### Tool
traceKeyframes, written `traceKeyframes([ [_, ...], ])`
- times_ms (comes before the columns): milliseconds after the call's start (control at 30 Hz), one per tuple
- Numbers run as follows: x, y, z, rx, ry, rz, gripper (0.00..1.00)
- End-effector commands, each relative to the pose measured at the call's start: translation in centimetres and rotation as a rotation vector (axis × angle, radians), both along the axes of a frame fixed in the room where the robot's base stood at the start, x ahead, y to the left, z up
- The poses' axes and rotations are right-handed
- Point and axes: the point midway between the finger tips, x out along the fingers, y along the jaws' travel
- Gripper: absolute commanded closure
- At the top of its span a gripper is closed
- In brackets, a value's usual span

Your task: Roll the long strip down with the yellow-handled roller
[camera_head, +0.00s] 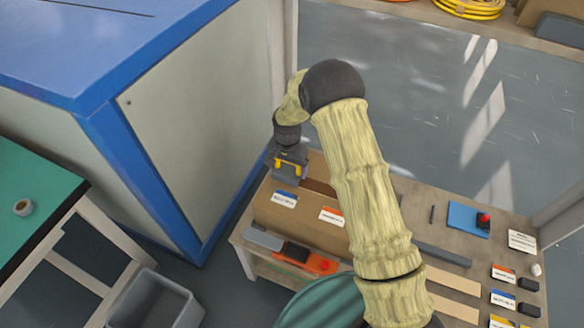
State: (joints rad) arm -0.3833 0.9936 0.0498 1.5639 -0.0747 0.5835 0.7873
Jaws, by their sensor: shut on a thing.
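My gripper (289,166) is at the far left end of the workbench, above the brown box-like block. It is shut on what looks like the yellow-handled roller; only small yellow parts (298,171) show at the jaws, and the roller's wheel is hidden. A long dark grey strip (443,255) lies on the bench right of my arm, and its left part is hidden behind the arm. Paler tan strips (452,279) lie nearer; I cannot tell which is the task's strip.
The brown block (300,216) carries blue and orange labels. An orange-and-black tool (308,258) lies before it. A blue-and-white cabinet (190,120) stands close left of my gripper. A blue pad (468,219) with a red-topped item and small labelled blocks are at right. A grey bin (155,302) is on the floor.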

Motion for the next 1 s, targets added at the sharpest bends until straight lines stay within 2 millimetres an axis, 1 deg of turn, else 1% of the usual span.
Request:
traceKeyframes([
  [33, 0.0, 0.1, -0.3, -0.002, 0.003, 0.000, 0.36],
  [467, 0.0, 0.4, -0.5, -0.004, 0.005, 0.000, 0.36],
  [1000, 0.8, 3.2, -0.1, -0.002, 0.006, 0.001, 0.36],
])
